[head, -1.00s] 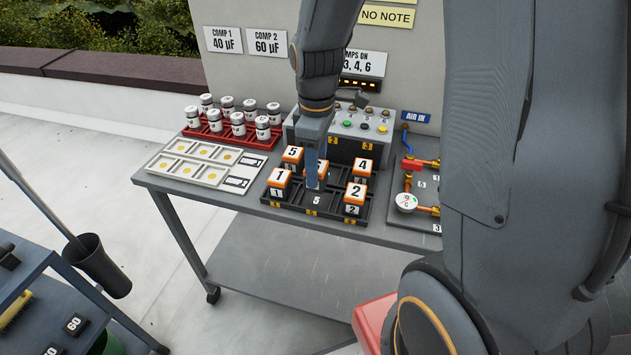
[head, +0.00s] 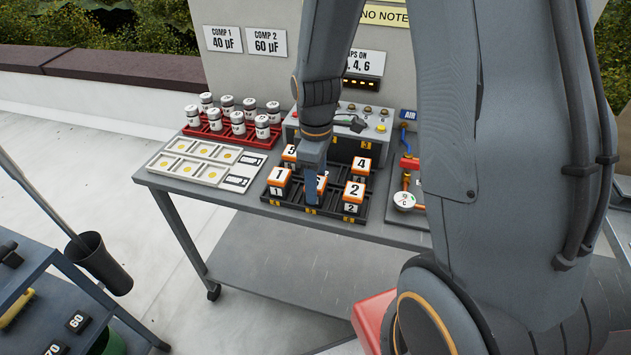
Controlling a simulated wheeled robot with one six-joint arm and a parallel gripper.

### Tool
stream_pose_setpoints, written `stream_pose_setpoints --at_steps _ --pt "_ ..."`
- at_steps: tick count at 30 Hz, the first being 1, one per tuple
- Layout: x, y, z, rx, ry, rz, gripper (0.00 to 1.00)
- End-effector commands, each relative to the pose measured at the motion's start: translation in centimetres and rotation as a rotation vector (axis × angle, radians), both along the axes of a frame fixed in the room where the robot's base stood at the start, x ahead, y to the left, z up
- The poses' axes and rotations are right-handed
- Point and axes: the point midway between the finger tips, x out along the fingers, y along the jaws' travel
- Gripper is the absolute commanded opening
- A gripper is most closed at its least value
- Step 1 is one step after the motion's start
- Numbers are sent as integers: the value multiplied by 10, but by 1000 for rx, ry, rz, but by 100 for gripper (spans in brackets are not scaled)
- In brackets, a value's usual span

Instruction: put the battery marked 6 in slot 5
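My gripper (head: 311,200) points down at the front middle of the tray, where slot 5 is. Beside its finger shows part of another battery (head: 322,184), which moved with the gripper and appears held. Its number is mostly hidden, so I cannot read it. The slot 5 marking and the battery's underside are hidden.
Left of the tray lie a pale tray of yellow discs (head: 190,172) and a red rack of white cans (head: 215,137). A control box (head: 345,125) stands behind, and a gauge with pipes (head: 404,201) is at right. A cart (head: 40,300) stands front left.

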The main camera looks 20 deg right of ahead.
Motion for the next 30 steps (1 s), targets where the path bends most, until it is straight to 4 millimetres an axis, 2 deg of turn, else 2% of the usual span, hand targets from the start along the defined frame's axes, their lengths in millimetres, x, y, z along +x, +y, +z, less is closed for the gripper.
stream_pose_setpoints --at_steps 2,10,15,20,30 --pt "0 0 0 0 0 0 62" --pt "0 0 1 0 0 0 62" --pt "1 0 9 0 -2 0 62" --pt "1 0 30 0 -5 0 62" --pt "2 0 90 -1 -6 0 62"
